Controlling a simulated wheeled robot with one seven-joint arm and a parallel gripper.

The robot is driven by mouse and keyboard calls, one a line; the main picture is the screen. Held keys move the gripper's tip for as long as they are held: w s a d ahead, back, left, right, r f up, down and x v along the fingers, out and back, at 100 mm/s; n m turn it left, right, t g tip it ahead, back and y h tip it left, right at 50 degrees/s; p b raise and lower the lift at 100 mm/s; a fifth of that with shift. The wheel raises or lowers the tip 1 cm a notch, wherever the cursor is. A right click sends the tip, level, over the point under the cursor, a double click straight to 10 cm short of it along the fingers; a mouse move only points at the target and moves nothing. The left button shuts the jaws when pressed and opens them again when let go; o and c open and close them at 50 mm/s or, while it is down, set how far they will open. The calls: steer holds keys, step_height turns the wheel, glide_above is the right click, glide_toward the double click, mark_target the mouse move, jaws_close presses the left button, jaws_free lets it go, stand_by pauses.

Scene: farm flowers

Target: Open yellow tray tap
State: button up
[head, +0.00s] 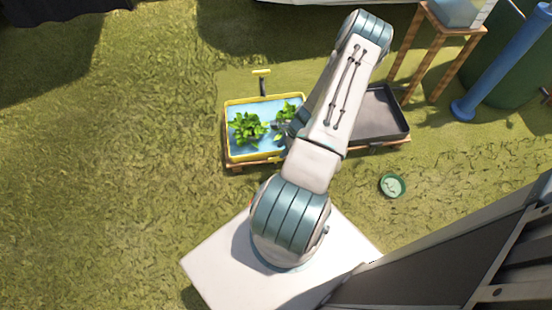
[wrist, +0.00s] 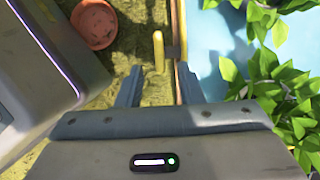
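The yellow tray (head: 229,141) sits on a low wooden stand, with bright blue inside and leafy green plants (head: 247,127). A yellow T-shaped tap handle (head: 261,72) on a dark stem shows at its far side in the head view. In the wrist view a yellow handle (wrist: 159,51) on a short grey stem stands beside the tray's edge (wrist: 177,25); I cannot tell whether it is the same one. My gripper (wrist: 158,84) is open, its fingers apart on either side of the handle's line, with the handle just ahead of the tips. The arm hides part of the tray in the head view.
A dark tray (head: 379,113) stands right of the yellow one. A green bowl (head: 392,185) lies on the grass, and a wooden stool (head: 433,50) is at the upper right. A terracotta pot (wrist: 95,24) shows in the wrist view. Grass at left is clear.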

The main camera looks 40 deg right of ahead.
mark_target(275, 160)
steer(key=b+x, duration=0.1)
steer(key=x, duration=0.5)
steer(key=shift+f+b, duration=0.15)
steer(key=shift+b, duration=0.2)
steer(key=shift+c, duration=0.3)
